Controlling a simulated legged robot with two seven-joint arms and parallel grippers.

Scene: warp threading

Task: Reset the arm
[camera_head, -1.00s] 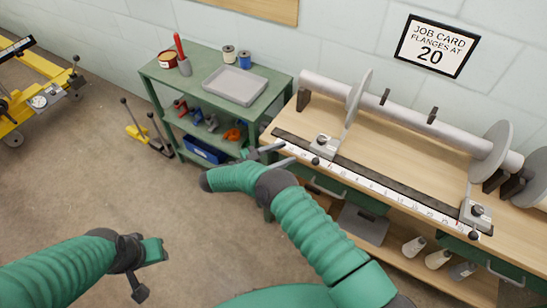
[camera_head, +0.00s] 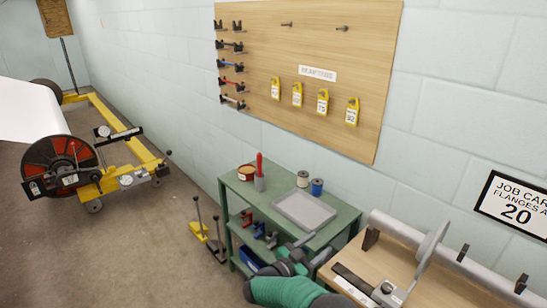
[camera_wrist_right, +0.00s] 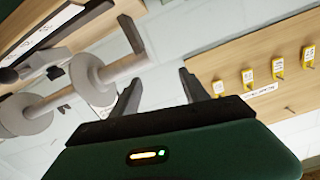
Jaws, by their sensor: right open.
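My right arm's green sleeve shows at the bottom of the head view. My right gripper (camera_head: 312,250) is in front of the green shelf cart's near right side, close to the workbench's left end. In the right wrist view my right gripper (camera_wrist_right: 158,85) has its two dark fingers spread apart with nothing between them. My left gripper is not in view.
A green cart (camera_head: 338,222) carries a grey tray (camera_head: 304,210) and spools. The workbench (camera_head: 425,290) with a roller (camera_head: 400,230) and flange (camera_head: 432,240) is at right. A pegboard (camera_head: 360,60) hangs behind. A yellow-framed machine (camera_head: 140,150) stands left.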

